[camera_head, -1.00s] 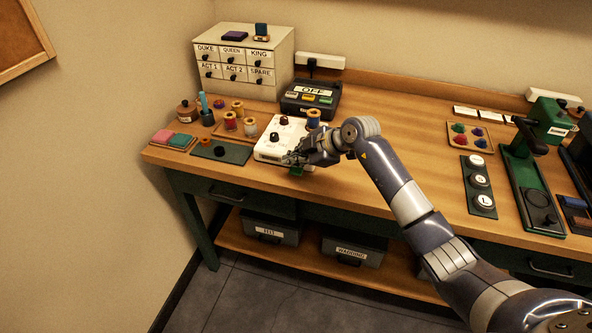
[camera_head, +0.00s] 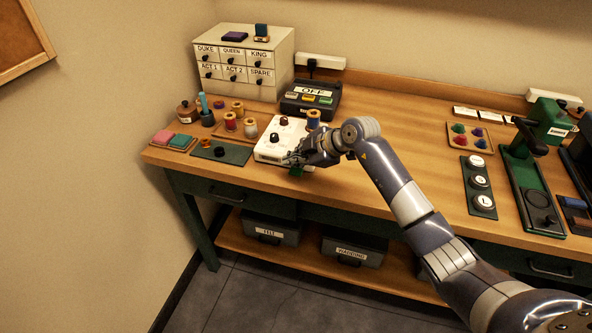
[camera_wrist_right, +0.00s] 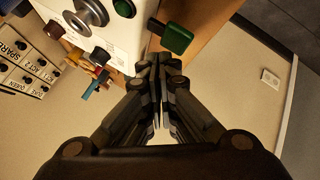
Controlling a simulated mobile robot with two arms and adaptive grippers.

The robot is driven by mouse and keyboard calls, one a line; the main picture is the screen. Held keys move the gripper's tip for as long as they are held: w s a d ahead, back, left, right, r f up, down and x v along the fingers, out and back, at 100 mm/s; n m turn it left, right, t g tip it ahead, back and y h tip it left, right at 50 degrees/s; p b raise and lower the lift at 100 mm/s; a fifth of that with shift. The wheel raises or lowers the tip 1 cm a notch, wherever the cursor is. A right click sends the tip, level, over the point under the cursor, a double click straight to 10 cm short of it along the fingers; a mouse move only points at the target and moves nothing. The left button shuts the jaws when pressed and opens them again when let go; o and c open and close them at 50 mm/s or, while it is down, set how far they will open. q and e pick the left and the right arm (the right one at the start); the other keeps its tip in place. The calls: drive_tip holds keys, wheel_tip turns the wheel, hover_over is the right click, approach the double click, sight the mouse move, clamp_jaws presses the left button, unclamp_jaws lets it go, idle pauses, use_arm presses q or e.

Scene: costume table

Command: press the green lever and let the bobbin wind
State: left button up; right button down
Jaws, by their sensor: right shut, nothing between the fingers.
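My right gripper (camera_head: 291,158) is shut and empty, just above the lever in the head view. In the wrist view its fingertips (camera_wrist_right: 158,62) are close beside the lever; I cannot tell whether they touch. A round metal part (camera_wrist_right: 88,12) shows on the box. My left gripper is not in view.
A black box marked OFF (camera_head: 310,98) stands behind the winder. Left of it are a dark green plate (camera_head: 221,152) and several thread spools. A drawer cabinet (camera_head: 243,62) is at the back. The table middle, right of my arm, is clear.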

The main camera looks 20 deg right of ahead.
sight(295, 172)
drive_tip(key=shift+f, duration=0.2)
drive_tip(key=shift+f, duration=0.2)
drive_tip(key=shift+s+f, duration=0.1)
drive_tip(key=shift+f, duration=0.9)
idle(0.9)
idle(0.4)
drive_tip(key=shift+r+p, duration=1.2)
drive_tip(key=shift+r, duration=0.2)
drive_tip(key=shift+r, duration=0.1)
wheel_tip(295, 172, up, 5)
drive_tip(key=p, duration=0.5)
